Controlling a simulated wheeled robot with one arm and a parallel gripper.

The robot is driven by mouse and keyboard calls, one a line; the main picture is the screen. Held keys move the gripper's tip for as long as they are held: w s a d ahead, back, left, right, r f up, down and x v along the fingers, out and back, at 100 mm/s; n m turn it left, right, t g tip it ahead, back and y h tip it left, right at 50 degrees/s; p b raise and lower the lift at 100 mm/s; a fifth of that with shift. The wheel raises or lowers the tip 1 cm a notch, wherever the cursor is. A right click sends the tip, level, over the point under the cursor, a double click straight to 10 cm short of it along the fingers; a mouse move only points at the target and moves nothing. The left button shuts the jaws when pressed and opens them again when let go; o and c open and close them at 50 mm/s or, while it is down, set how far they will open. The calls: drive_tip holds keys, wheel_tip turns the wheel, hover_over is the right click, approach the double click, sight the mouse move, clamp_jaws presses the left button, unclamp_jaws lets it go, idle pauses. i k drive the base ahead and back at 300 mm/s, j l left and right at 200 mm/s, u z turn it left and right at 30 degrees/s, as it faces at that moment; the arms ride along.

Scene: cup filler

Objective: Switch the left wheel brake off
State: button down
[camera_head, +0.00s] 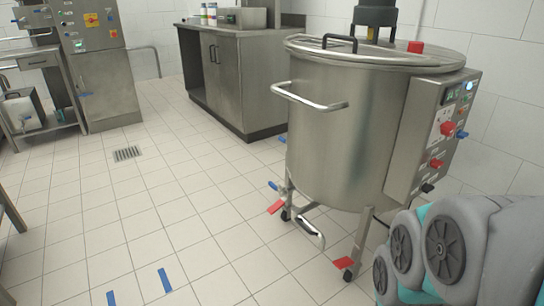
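A steel tank (335,130) on castered legs stands at the centre right. Its left caster (286,214) shows at the foot of the left leg. The left wheel brake (276,207) is a red pedal sticking out to the left of that caster and appears tilted. A second red brake pedal (343,263) sits by the right front caster (348,274). I cannot tell from this view whether either brake is on or off. My gripper is not in view; only grey and teal links of my arm show at the bottom right, right of the tank's front leg.
A chrome outlet pipe (309,232) and a blue handle (274,186) are close to the left brake. A handle bar (308,99) and a control box (436,130) stick out from the tank. The tiled floor (150,215) to the left is mostly clear.

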sight(279, 204)
drive_tip(key=i+j+u, duration=0.25)
drive_tip(key=j, duration=0.2)
drive_tip(key=i+j+u, duration=0.15)
drive_tip(key=i, duration=0.3)
drive_tip(key=i+u, duration=0.2)
drive_tip(key=i, duration=0.25)
